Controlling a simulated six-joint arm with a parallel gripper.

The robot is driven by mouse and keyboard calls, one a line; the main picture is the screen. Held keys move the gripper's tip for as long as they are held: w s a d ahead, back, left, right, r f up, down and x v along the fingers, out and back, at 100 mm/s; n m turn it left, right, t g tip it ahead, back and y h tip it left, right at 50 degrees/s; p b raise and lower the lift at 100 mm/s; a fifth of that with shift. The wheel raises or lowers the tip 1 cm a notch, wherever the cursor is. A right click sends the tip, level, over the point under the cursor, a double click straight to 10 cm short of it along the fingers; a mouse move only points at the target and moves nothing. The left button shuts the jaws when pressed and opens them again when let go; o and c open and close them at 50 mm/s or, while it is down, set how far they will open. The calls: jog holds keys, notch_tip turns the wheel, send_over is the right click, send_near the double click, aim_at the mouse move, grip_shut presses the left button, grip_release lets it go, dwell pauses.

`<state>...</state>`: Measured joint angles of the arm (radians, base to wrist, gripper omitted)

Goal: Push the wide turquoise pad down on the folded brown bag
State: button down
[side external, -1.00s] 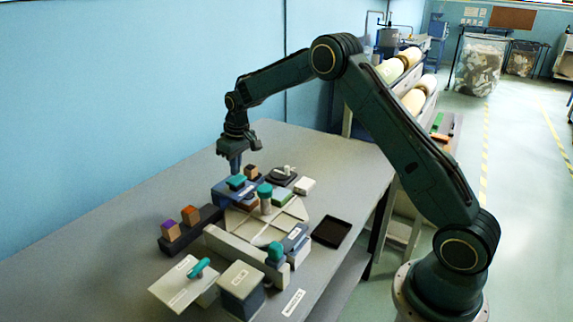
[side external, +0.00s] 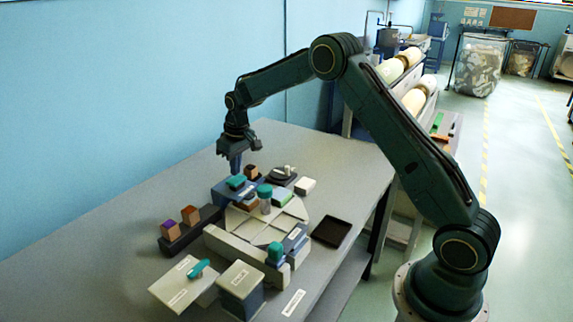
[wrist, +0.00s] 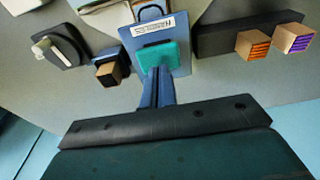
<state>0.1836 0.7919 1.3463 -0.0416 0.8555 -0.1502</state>
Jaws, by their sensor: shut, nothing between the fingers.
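The wide turquoise pad (side external: 236,182) sits on a blue block at the back of the work station. In the wrist view the pad (wrist: 149,54) lies on a blue plate with a white label and a dark handle. My gripper (side external: 236,171) points down right at the pad, its fingers shut with nothing between them. In the wrist view the fingertips of my gripper (wrist: 160,72) overlap the pad's near edge; I cannot tell whether they touch it. A small brown piece (side external: 249,202) shows just in front of the blue block; I cannot tell whether it is the folded bag.
A turquoise-capped cylinder (side external: 264,195) stands close in front. A dark rail (side external: 180,240) with two small blocks is at left, a dark round dial (side external: 281,176) at right. A black tray (side external: 331,231) lies near the table edge. The table's far left is clear.

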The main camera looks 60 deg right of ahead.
aim_at(236, 179)
jog(key=shift+f, duration=1.65)
dwell(0.4)
jog(key=shift+r, duration=3.55)
